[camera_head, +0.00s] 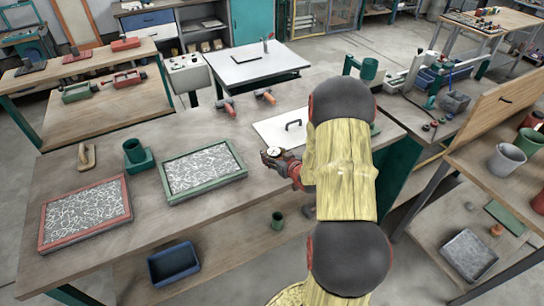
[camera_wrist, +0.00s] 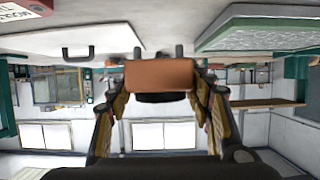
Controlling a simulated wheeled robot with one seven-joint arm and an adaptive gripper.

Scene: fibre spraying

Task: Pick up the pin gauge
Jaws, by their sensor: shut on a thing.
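My gripper (camera_head: 279,159) is over the middle of the long wooden bench, beside the white board with a black handle. In the wrist view, the two fingers of my gripper (camera_wrist: 158,80) are on either side of the pin gauge (camera_wrist: 158,74). There it appears as an orange-brown block with a dark part. I cannot tell whether the gauge touches the bench top.
The white board (camera_head: 270,130) lies behind. A blue bin (camera_head: 174,272) sits on the lower shelf.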

